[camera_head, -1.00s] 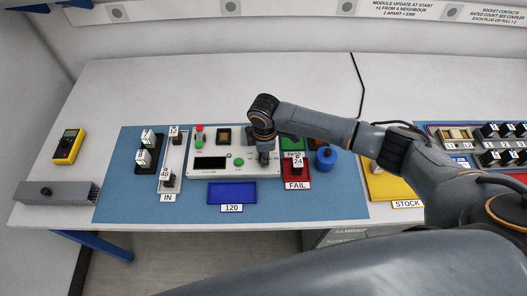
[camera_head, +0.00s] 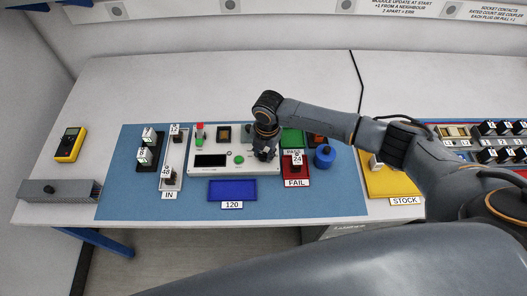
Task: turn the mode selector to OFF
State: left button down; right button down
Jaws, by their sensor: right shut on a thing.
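The white control panel (camera_head: 210,172) stands on the blue mat, with a dark display, a green button (camera_head: 239,160) and a red-topped part at its left. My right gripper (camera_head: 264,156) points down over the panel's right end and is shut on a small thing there. That thing sits where the mode selector would be, but my gripper and wrist cover it, so its pointer and markings cannot be read. My left gripper is not in view.
A blue tray (camera_head: 232,197) marked 120 lies in front of the panel. The red FAIL tray (camera_head: 296,172), green tray (camera_head: 292,136) and blue round part (camera_head: 325,157) stand close to the right. The IN tray (camera_head: 164,181) is left. The white table is clear behind.

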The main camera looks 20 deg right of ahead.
aim_at(266, 155)
jog(key=shift+s+f+n, duration=0.2)
jog(key=shift+n, duration=0.6)
jog(key=c, duration=1)
grip_release()
jog(key=shift+w+r, duration=0.1)
jog(key=shift+r, duration=0.05)
jog(key=shift+r, duration=0.25)
jog(key=r, duration=1.1)
jog(key=shift+s+d+r, duration=0.2)
jog(key=shift+s+d, duration=0.05)
jog(key=shift+d, duration=0.1)
